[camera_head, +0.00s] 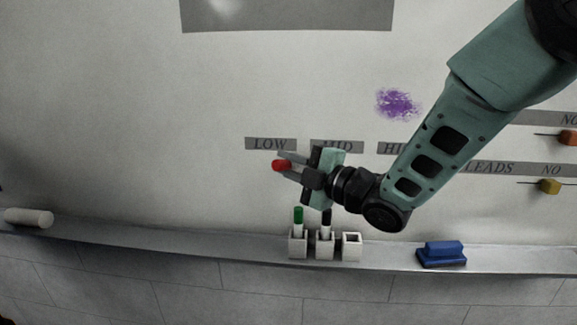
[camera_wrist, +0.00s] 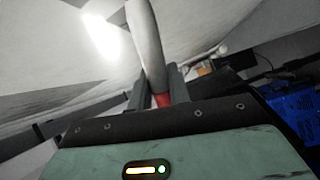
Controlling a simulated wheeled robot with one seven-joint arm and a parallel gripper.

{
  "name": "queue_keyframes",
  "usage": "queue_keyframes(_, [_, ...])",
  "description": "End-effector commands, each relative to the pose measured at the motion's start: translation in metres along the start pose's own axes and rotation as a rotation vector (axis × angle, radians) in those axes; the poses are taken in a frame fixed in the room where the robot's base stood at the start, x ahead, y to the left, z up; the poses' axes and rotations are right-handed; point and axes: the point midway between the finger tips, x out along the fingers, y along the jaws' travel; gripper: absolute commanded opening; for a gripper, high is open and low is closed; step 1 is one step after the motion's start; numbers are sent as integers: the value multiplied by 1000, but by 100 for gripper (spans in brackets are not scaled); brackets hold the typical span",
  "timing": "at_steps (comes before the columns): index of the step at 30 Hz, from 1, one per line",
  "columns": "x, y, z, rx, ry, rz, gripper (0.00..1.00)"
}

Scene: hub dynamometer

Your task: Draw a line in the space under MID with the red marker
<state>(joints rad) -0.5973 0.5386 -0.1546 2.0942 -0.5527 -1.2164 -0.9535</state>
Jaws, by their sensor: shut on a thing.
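My gripper (camera_head: 289,168) is shut on the red marker (camera_head: 281,166), in front of the whiteboard. The marker's red end shows at the fingertips in the head view. In the wrist view, its white body (camera_wrist: 146,45) extends away from the fingers (camera_wrist: 156,88), with red (camera_wrist: 163,99) between them. The MID label (camera_head: 345,147) is partly covered by my gripper, and the space under it is largely hidden by my gripper and wrist. The LOW label (camera_head: 270,144) is just above and left of the marker's red end. I cannot tell whether the marker touches the board.
On the ledge (camera_head: 200,247) below stand three white holders: one with a green marker (camera_head: 298,217), one with a black-topped marker (camera_head: 326,219), and an empty one (camera_head: 352,246). A blue eraser (camera_head: 442,254) lies right; a white cylinder (camera_head: 28,217) lies far left. A purple scribble (camera_head: 397,104) marks the board.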

Motion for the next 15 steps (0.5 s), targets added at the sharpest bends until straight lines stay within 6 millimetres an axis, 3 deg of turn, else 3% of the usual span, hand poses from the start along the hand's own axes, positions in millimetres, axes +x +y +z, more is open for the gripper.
queue_keyframes(15, [4,2,6,0,1,1,0])
